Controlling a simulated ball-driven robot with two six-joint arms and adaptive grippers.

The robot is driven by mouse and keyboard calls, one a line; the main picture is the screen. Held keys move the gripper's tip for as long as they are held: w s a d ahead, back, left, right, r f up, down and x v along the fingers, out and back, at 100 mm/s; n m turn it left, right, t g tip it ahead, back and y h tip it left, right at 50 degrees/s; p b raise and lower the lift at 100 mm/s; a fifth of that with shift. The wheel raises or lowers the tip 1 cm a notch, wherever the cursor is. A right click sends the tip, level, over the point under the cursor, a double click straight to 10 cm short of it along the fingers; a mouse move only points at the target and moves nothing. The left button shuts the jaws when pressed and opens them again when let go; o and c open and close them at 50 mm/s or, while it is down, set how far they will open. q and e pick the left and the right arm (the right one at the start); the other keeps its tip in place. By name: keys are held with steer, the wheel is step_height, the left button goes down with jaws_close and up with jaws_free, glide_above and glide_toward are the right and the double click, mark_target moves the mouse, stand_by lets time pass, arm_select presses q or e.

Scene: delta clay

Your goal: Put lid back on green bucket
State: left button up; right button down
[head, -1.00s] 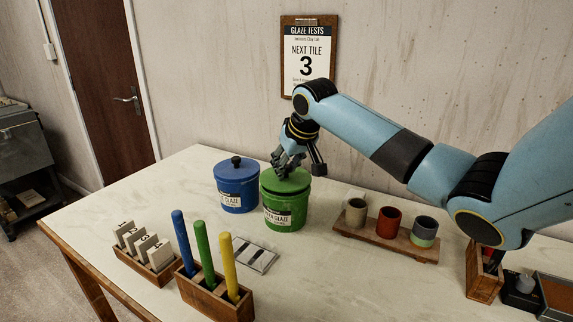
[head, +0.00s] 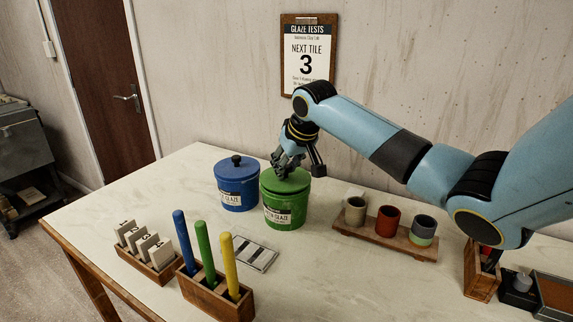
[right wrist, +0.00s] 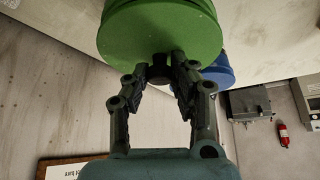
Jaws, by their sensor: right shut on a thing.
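The green bucket (head: 286,210) stands on the table with a paper label on its front. Its green lid (head: 287,182) sits on the top of the bucket; it also shows in the right wrist view (right wrist: 160,35). My right gripper (head: 286,171) is over the lid, shut on the lid's dark knob (right wrist: 160,74), with a finger on each side of it. In the head view the fingers hide the knob. I cannot tell whether the lid is fully seated. My left gripper is not in view.
A blue lidded bucket (head: 238,186) stands close on the left. A wooden board (head: 385,241) with cups is to the right. A holder with coloured sticks (head: 217,299), a tile rack (head: 147,262) and a small flat tile (head: 254,253) are in front.

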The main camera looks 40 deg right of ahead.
steer(key=shift+p, duration=0.5)
stand_by(0.4)
stand_by(0.3)
steer(key=c, duration=0.6)
jaws_free()
steer(key=shift+o, duration=0.2)
step_height(320, 180, up, 7)
steer(key=p, duration=0.8)
jaws_close()
stand_by(0.5)
